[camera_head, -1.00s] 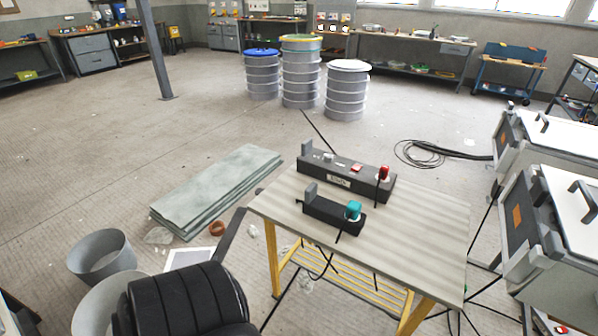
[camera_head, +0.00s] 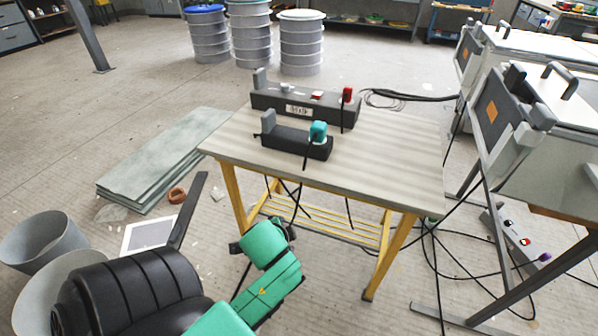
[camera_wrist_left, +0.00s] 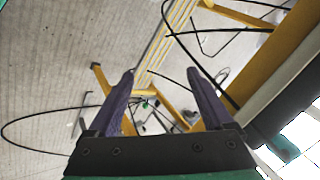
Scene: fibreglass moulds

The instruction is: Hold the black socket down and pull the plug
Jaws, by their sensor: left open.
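A short black socket (camera_head: 286,138) lies on the near part of the table top, with a teal plug (camera_head: 318,132) upright at its right end and a grey block at its left end. Behind it is a longer dark socket strip (camera_head: 272,101) with a label, a red plug (camera_head: 347,94) and a red switch. A teal arm of mine reaches up in front of the table, short of its near edge; its fingers cannot be made out there. In the left wrist view my left gripper (camera_wrist_left: 162,74) has its purple fingers apart, with nothing between them. My right gripper is not in view.
The table (camera_head: 390,165) has yellow legs and a lower rack, with cables hanging below. Its right part is bare. Grey equipment (camera_head: 545,110) stands close at the right. Grey sheets (camera_head: 160,160) lie on the floor at left, near buckets (camera_head: 42,238).

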